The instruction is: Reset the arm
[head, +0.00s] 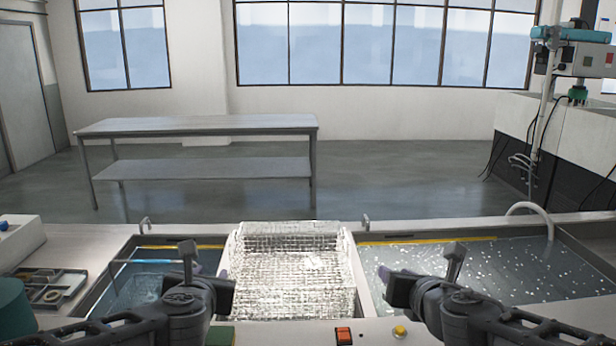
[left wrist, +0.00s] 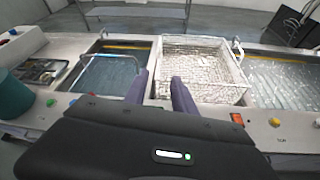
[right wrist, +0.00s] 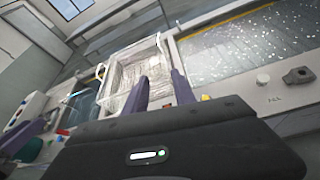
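My left gripper (head: 228,282) is over the front edge of the tank, left of the wire basket. In the left wrist view its two purple fingers (left wrist: 160,90) stand apart with nothing between them. My right gripper (head: 388,285) is right of the basket, over the front edge of the right tank. In the right wrist view its fingers (right wrist: 158,92) are also apart and empty. The wire mesh basket (head: 292,270) sits in the white frame between the two water basins. It also shows in the left wrist view (left wrist: 200,68) and right wrist view (right wrist: 138,72).
The left basin (head: 140,285) holds dark water and a wire handle. The right basin (head: 480,265) has bright specks on its water. A tray of small parts (head: 45,288) and a teal container (head: 14,308) are at left. A red switch (head: 343,336) and yellow button (head: 400,331) are in front.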

